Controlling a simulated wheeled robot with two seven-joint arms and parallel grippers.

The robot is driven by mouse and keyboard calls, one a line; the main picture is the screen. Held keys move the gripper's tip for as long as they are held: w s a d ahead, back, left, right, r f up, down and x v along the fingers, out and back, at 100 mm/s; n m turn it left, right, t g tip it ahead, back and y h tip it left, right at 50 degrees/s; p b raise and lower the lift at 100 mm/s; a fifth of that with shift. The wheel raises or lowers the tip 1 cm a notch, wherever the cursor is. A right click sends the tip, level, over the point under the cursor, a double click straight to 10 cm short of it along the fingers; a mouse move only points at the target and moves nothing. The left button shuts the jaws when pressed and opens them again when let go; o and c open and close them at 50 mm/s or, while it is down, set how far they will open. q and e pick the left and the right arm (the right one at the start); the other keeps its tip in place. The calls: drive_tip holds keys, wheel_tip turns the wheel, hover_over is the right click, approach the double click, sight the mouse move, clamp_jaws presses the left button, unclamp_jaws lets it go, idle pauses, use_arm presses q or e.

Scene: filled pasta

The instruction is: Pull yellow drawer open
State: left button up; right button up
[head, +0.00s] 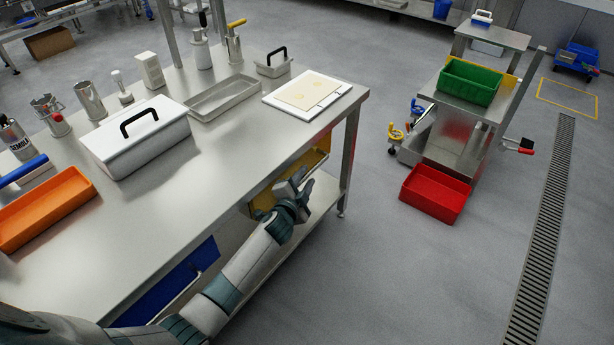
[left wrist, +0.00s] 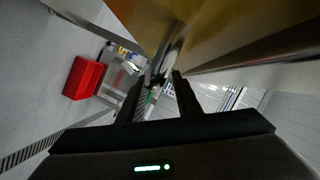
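The yellow drawer (head: 318,157) is under the right end of the steel table in the head view. Its yellow face also fills the upper right of the left wrist view (left wrist: 235,32). How far it stands out is hard to tell. My left gripper (head: 299,190) is at the drawer front and hides part of it. In the left wrist view its two dark fingers (left wrist: 163,80) are apart, with a metallic bar (left wrist: 172,50), perhaps the handle, just past or between their tips. Contact is not clear. My right gripper is out of view.
The steel table (head: 220,155) carries a white lidded box (head: 150,150), an orange tray (head: 45,208) and a white board (head: 325,107). A blue drawer (head: 205,257) is under the table near my arm. A red bin (head: 435,193) and a cart stand right; floor between is clear.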

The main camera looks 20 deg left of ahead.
use_arm(q)
drive_tip(key=shift+x, duration=0.9)
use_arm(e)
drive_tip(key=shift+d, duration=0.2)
use_arm(q)
drive_tip(key=shift+c, duration=0.3)
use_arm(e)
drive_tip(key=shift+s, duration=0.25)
use_arm(q)
clamp_jaws()
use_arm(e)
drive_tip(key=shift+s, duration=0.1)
use_arm(q)
drive_tip(key=shift+d, duration=0.1)
